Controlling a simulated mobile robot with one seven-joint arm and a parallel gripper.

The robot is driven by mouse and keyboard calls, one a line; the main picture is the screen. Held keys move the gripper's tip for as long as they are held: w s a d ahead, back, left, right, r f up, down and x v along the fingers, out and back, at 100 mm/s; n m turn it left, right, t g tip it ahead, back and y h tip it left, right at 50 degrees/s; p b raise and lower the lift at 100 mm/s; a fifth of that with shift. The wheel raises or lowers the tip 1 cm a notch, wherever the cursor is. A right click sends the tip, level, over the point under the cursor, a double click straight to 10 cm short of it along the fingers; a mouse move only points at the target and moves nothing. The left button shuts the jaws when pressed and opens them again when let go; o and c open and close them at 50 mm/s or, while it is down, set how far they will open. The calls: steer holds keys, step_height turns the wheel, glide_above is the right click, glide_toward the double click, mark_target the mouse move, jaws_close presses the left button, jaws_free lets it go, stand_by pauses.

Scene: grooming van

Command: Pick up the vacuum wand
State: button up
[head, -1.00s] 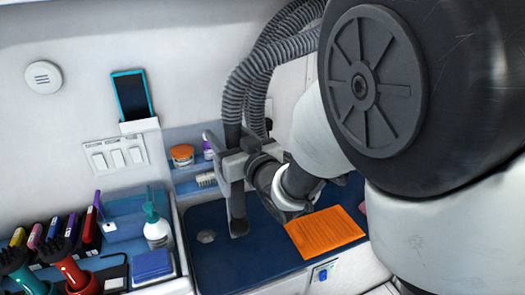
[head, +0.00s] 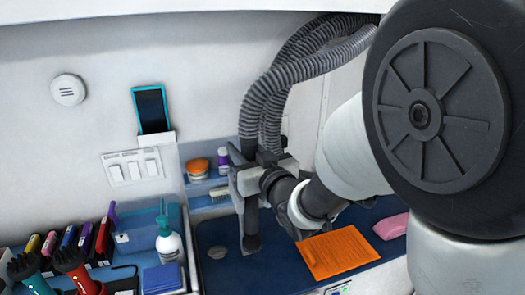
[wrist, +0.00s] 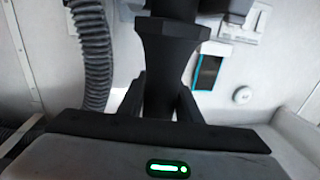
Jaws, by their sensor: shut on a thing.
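The vacuum wand (head: 251,226) is a black upright tube with a wider foot, hanging from a grey ribbed hose. In the head view it stands in front of the back wall, over the blue counter; I cannot tell whether its foot touches the counter. My gripper (head: 243,180) is shut around the wand's upper part, below the hose. In the wrist view the black wand (wrist: 165,70) runs between my two dark fingers (wrist: 160,104), one on each side. The gripper body partly hides the wand in the head view.
The blue counter (head: 222,272) bears an orange towel (head: 338,252) and a pink item (head: 391,226) to the right. At left are a spray bottle (head: 168,242), a blue box (head: 162,278) and several clippers. A shelf behind holds an orange-lidded jar (head: 197,169) and a brush (head: 220,193).

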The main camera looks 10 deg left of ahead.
steer(key=r, duration=0.2)
steer(key=s+r, duration=0.1)
steer(key=r, duration=0.1)
steer(key=d+r, duration=0.1)
steer(key=r, duration=0.1)
steer(key=shift+s+r, duration=0.15)
steer(key=shift+s, duration=0.25)
steer(key=s+a+b+v, duration=0.1)
steer(key=a+b+v, duration=0.1)
steer(key=b+v, duration=0.8)
steer(key=v, duration=0.7)
steer(key=shift+s, duration=0.45)
steer(key=shift+d, duration=0.15)
